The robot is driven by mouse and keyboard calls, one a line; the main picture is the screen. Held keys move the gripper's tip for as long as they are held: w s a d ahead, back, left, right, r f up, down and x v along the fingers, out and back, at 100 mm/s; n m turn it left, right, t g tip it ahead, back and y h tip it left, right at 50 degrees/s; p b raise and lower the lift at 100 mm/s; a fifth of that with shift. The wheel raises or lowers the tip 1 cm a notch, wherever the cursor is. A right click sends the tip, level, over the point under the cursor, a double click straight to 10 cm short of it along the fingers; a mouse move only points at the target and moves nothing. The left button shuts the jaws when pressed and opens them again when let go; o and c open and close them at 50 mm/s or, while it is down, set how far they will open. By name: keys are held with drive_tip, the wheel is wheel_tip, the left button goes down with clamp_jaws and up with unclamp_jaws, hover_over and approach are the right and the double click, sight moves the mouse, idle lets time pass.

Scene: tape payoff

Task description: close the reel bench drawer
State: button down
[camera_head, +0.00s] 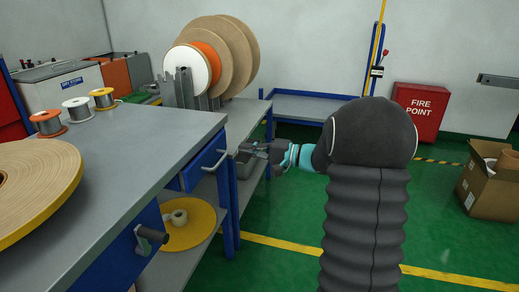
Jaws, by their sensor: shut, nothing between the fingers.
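The reel bench (150,135) has a grey top and blue frame and fills the left of the view. Its blue drawer (203,166) sits under the top at the right edge, with a grey bar handle (214,160) on its front. I cannot tell how far the drawer stands out. My gripper (243,149) is shut and empty, just right of the handle and pointing left towards it. A small gap shows between the fingertips and the handle. My dark arm covers the middle right of the view.
A large tan reel (38,185) and several small spools (77,108) stand on the bench. A yellow disc (190,228) lies on its lower shelf. Behind stand big upright reels (222,55), a blue table (310,108) and a red fire box (415,112). A cardboard box (490,188) is right.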

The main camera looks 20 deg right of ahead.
sight(215, 143)
drive_tip(key=x, duration=0.7)
drive_tip(key=shift+w+a+p, duration=0.1)
drive_tip(key=shift+a+p, duration=0.15)
drive_tip(key=shift+p, duration=0.1)
drive_tip(key=shift+w+a, duration=0.1)
drive_tip(key=shift+w+a+f+b, duration=0.2)
drive_tip(key=shift+w+a+b, duration=0.3)
drive_tip(key=shift+b, duration=0.4)
drive_tip(key=shift+w+a, duration=0.1)
drive_tip(key=shift+a, duration=0.25)
drive_tip(key=shift+a+r, duration=0.1)
drive_tip(key=shift+r, duration=0.25)
